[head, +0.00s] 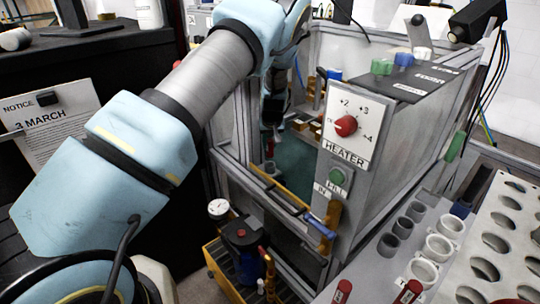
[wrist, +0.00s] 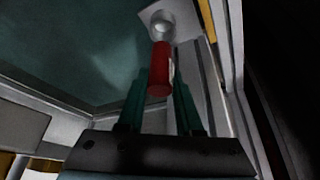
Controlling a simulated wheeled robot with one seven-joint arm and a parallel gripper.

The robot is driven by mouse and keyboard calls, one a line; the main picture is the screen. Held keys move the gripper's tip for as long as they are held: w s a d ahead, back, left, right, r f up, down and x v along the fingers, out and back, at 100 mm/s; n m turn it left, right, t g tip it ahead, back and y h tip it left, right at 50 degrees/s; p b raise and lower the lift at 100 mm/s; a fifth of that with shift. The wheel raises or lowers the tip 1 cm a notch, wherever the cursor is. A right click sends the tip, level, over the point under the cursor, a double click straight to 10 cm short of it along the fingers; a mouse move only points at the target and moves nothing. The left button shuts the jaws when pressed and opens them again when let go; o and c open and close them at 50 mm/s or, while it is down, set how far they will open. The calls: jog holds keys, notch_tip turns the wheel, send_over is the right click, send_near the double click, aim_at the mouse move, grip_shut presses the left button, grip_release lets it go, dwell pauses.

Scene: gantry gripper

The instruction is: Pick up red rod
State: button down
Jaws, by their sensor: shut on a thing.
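The red rod (wrist: 160,70) shows in the wrist view, upright in the picture with a round silvery piece (wrist: 162,24) at its far end. My gripper (wrist: 162,88) has its two dark green fingers on either side of the rod and is shut on it. The silvery piece lies over a pale square patch by the green floor; I cannot tell whether they touch. In the head view my arm reaches into the framed enclosure, and my gripper (head: 272,128) is small and dark there.
Metal frame posts and a yellow-edged sill surround the green floor (head: 295,162). Cup racks (head: 440,245) and other red-ended pieces (head: 408,292) are at the lower right.

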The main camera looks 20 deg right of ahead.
jog(key=s+a+b, duration=0.2)
jog(key=s+a, duration=0.1)
jog(key=s, duration=0.6)
jog(key=s+a+b, duration=0.1)
jog(key=s+a, duration=0.1)
jog(key=s, duration=0.6)
jog(key=w+a+r+n+p, duration=0.1)
jog(key=w+a, duration=0.4)
jog(key=a, duration=0.4)
jog(key=w+a+r+n+p, duration=0.1)
jog(key=w+a, duration=0.3)
jog(key=a, duration=0.5)
jog(key=a+r+n+y+p, duration=0.1)
jog(key=a+r+p, duration=0.1)
jog(key=a, duration=2)
jog(key=shift+w+n+p, duration=0.15)
jog(key=shift+n+p, duration=0.15)
jog(key=shift+p, duration=0.05)
jog(key=shift+f, duration=0.1)
